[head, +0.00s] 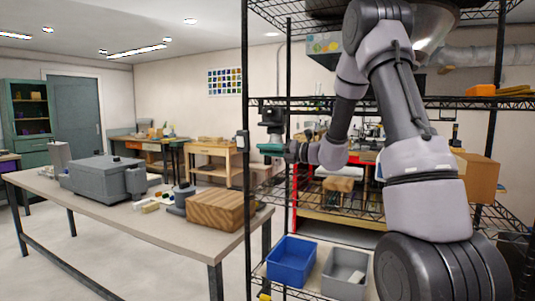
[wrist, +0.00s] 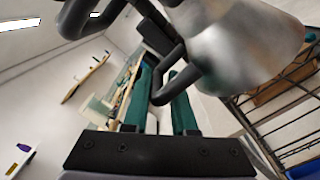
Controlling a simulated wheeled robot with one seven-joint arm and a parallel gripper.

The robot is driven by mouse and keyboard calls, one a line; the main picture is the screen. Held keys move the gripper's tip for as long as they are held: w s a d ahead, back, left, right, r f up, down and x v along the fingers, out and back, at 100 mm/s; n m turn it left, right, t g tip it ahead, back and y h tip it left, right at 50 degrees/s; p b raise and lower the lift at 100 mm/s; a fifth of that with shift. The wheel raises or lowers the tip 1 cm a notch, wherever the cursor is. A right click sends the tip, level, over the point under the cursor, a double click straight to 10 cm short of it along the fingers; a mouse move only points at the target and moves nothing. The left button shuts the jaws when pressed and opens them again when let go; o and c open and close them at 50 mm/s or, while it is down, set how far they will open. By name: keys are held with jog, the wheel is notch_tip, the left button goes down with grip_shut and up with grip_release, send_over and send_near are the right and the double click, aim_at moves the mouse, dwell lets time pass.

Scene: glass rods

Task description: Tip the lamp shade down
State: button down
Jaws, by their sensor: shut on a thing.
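The lamp shade (wrist: 245,45) is a brushed grey metal piece, close up at the upper right of the wrist view. A black bent handle (wrist: 167,88) joins it and runs down between the green finger pads. My gripper (wrist: 164,78) is shut on this handle. In the head view my gripper (head: 270,148) shows its green pads left of the shelf rack's middle, with a small dark piece just above. A shiny curved metal piece (head: 437,28) shows behind my arm at top right; I cannot tell whether it is the same shade.
A black wire shelf rack (head: 247,200) stands around my arm. A blue bin (head: 291,262) and a grey bin (head: 344,272) sit on its low shelf. A workbench (head: 110,215) at left bears a grey machine (head: 98,178) and a wooden block (head: 220,210). Open floor lies beyond.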

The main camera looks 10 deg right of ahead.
jog(key=shift+r, duration=0.45)
jog(key=shift+a+r, duration=0.1)
jog(key=shift+r, duration=0.1)
jog(key=c, duration=0.8)
grip_release()
jog(key=shift+c, duration=0.2)
jog(key=shift+f, duration=0.1)
jog(key=shift+s+f, duration=0.2)
jog(key=v, duration=1)
jog(key=shift+s+d, duration=0.15)
jog(key=shift+d, duration=0.2)
